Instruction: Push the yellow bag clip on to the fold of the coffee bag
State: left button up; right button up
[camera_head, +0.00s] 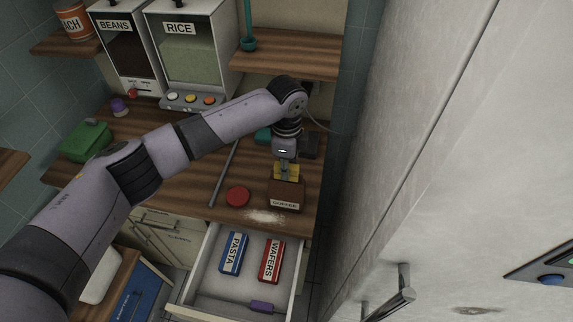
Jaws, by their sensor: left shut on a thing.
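The brown coffee bag (285,195) stands on the wooden counter near its front edge, with its COFFEE label facing front. The yellow bag clip (287,170) is at the top of the bag. My left gripper (286,163) points down from above and is shut on the yellow clip. The clip looks in line with the bag's top, but I cannot tell how far it sits over the fold. The fingertips are small and partly hidden. My right gripper is not in view.
A red lid (237,196) and spilled powder (265,217) lie beside the bag. A grey rod (223,175) lies to the left. Below, an open drawer (207,270) holds a pasta box (234,253) and a wafers box (271,261). A tall pale door (440,130) stands close on the right.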

pick_arm(q)
jog(key=shift+f, duration=0.15)
jog(key=o, duration=1)
jog(key=shift+c, duration=0.2)
notch_tip(320, 180, up, 12)
jog(key=shift+s+f, duration=0.1)
